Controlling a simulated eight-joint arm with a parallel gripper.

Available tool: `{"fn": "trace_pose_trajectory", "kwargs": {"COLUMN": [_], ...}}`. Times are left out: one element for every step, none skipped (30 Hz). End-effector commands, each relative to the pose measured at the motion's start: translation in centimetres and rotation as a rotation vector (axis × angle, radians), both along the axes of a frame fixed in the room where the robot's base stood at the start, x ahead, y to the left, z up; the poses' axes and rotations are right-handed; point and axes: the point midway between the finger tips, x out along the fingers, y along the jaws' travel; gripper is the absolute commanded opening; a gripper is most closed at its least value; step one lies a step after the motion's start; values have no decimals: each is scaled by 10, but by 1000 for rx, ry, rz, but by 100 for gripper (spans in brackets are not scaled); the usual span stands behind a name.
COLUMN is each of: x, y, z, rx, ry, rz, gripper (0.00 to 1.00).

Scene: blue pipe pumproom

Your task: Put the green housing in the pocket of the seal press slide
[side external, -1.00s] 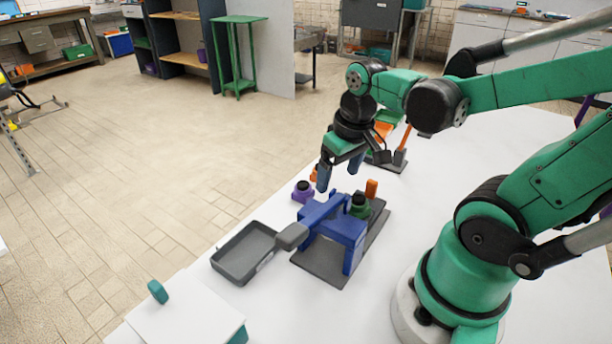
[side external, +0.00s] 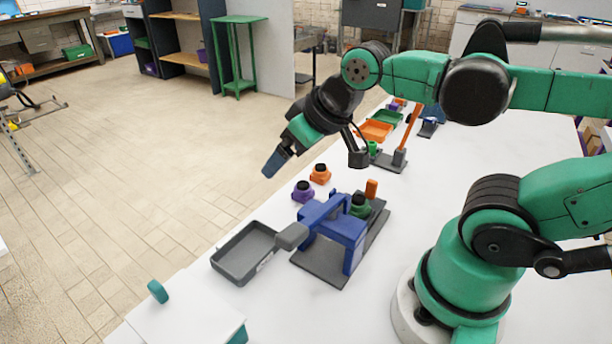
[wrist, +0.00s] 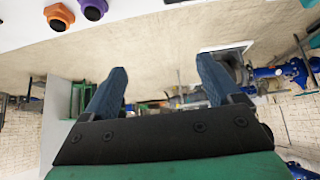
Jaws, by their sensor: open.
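The green housing (side external: 360,205), with a black top, stands upright on the seal press slide behind the blue press frame (side external: 345,235). The frame hides part of it and of the slide, so I cannot tell how deep it sits in the pocket. My gripper (side external: 272,165) is open and empty, tilted and raised past the table's left edge, well apart from the press. In the wrist view its two blue fingers (wrist: 161,78) stand apart with nothing between them. The green housing is not in the wrist view.
A purple housing (side external: 303,191) and an orange housing (side external: 320,174) stand left of the press. A grey empty tray (side external: 245,253) lies at the front left, near the press's grey handle (side external: 291,236). Orange (side external: 376,131) and green (side external: 387,117) trays lie farther back.

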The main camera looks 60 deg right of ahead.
Motion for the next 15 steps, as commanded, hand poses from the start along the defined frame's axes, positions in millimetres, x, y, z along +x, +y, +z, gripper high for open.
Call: {"fn": "trace_pose_trajectory", "kwargs": {"x": [0,0,0,-1,-3,-7,-11,-14,-20,-24,-28,-35,-39,-44,-51], "y": [0,0,0,-1,-13,-24,-32,-39,-48,-55,-61,-69,-75,-81,-88], "z": [10,17,26,32,29,26,26,25,24,24,24,24,24,25,25], "rx": [0,0,0,-4,-39,-75,-97,-116,-136,-147,-155,-161,-162,-160,-152], "ry": [0,0,0,4,54,111,154,196,252,294,334,389,427,465,514], "rz": [0,0,0,0,10,30,48,68,95,118,141,174,199,225,264], "gripper": [84,84,84,84,84,84,84,84,84,84,84,84,84,84,84]}}
